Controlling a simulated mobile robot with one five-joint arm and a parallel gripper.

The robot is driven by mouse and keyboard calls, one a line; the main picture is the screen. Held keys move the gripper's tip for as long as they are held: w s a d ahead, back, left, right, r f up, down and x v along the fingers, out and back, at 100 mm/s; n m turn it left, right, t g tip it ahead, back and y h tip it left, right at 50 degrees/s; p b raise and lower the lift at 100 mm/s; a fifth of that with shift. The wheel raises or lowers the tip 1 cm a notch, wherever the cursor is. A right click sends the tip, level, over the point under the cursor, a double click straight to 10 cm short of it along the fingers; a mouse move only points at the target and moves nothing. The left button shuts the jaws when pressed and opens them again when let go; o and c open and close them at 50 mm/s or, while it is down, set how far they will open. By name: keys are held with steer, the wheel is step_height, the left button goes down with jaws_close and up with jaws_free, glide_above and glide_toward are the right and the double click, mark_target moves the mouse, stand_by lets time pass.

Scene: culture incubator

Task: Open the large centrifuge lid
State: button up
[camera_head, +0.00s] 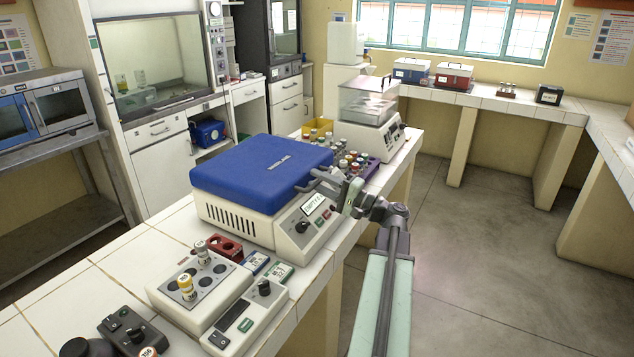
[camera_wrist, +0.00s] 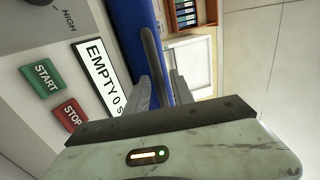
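The large centrifuge (camera_head: 262,222) is a cream box on the white tiled bench, with a closed blue lid (camera_head: 250,168). Its front panel has a display reading EMPTY (camera_wrist: 98,77), with green START and red STOP buttons beside it in the wrist view. My gripper (camera_head: 316,181) is at the lid's right front edge, above the panel. In the wrist view, a dark grey curved lid handle (camera_wrist: 150,50) stands against the blue lid edge and runs down between the two grey fingers of my gripper (camera_wrist: 160,82). The fingers look apart; I cannot tell whether they touch the handle.
A black device (camera_head: 130,331) is at the near left. The floor to the right is clear.

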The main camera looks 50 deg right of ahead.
jaws_close()
steer(key=shift+f, duration=0.1)
stand_by(1.0)
